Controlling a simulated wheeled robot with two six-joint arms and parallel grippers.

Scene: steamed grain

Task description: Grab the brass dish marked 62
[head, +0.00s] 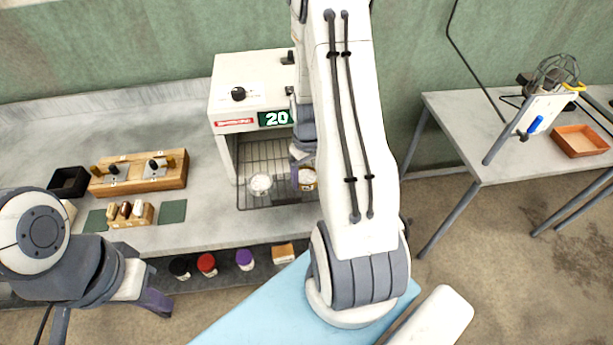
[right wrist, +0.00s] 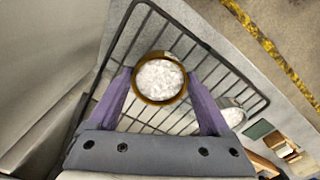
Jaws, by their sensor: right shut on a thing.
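A round brass dish (right wrist: 158,101) filled with white grain sits between the two purple fingers of my right gripper (right wrist: 160,90) in the right wrist view, and the fingers are shut on it. The dish also shows in the head view (head: 308,184), partly hidden by my right arm, over the wire rack (head: 246,188). I cannot read a number on it, or tell if it touches the rack. A second, paler dish (head: 261,185) with white grain stands on the rack to its left. My left gripper (head: 155,301) is low at the left, away from the dishes; its opening is unclear.
The white steamer (head: 255,90) with a display reading 20 stands behind the rack. Wooden blocks with knobs (head: 140,172), green mats (head: 172,211) and a black box (head: 68,182) lie on the counter. Several coloured jars (head: 207,264) stand on a lower shelf. A side table (head: 470,130) is at right.

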